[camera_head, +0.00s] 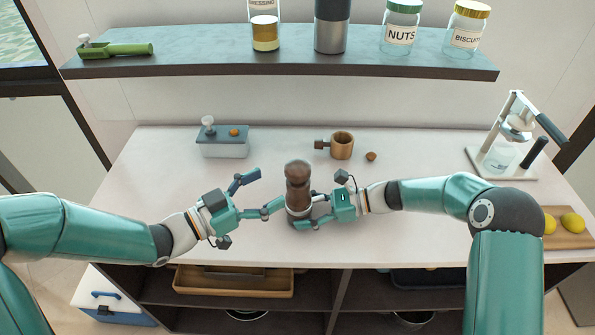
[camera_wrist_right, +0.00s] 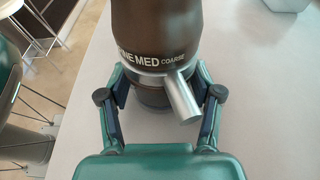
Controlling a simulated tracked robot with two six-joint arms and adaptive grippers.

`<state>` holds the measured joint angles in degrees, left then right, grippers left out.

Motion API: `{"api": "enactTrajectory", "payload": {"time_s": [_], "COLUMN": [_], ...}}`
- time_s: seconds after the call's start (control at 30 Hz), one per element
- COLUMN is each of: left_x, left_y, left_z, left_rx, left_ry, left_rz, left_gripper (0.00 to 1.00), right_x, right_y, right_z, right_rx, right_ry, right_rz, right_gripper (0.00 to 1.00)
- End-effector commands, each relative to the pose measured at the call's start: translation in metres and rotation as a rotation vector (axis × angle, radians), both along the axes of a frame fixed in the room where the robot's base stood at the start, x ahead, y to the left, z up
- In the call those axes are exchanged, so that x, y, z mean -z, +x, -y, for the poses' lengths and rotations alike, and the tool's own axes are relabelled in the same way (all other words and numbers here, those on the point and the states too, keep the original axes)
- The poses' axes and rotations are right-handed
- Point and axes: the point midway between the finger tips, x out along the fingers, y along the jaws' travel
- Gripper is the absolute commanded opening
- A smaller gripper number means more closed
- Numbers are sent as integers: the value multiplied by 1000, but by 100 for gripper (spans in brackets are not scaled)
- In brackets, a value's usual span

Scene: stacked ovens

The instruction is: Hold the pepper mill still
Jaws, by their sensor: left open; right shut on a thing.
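The dark brown pepper mill (camera_head: 298,176) stands upright on the white counter near its front edge, between my two grippers. My right gripper (camera_wrist_right: 165,105) is shut on the mill's lower part, one finger on each side, below the lettered ring. My left gripper (camera_head: 270,191) is open to the left of the mill. Its lower finger is close to the mill; I cannot tell whether it touches. Its upper finger is raised away.
A grey-blue box (camera_head: 224,146) and a copper-coloured cup (camera_head: 342,146) stand behind on the counter. A lever press (camera_head: 505,150) and a board with lemons (camera_head: 573,240) are at the right. A shelf (camera_head: 280,62) with jars hangs above. The counter's middle is largely clear.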

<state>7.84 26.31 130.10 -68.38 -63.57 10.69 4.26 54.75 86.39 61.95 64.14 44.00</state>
Motion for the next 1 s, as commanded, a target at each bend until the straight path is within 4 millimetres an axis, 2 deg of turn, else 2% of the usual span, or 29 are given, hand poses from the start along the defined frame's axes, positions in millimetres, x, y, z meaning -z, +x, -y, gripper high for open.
{"api": "enactTrajectory", "payload": {"time_s": [0.1, 0.37, 0.53, 0.83, 1.0], "left_x": [0, 0, 0, 1, 1], "left_y": [13, 39, 46, 48, 47], "left_z": [22, 55, 64, 65, 65], "left_rx": [6, 3, 2, 0, 0], "left_ry": [1, 1, 2, 2, 1], "left_rz": [2, 2, 1, 0, 0], "left_gripper": [82, 82, 82, 82, 55], "right_x": [0, 0, 0, 0, 0], "right_y": [0, 0, 0, 0, 0], "right_z": [0, 1, 0, 0, 0], "right_rx": [1, 1, 1, 1, 1], "right_ry": [0, 0, 0, 0, 0], "right_rz": [0, 0, 0, 0, 0], "right_gripper": [14, 14, 14, 14, 14]}}
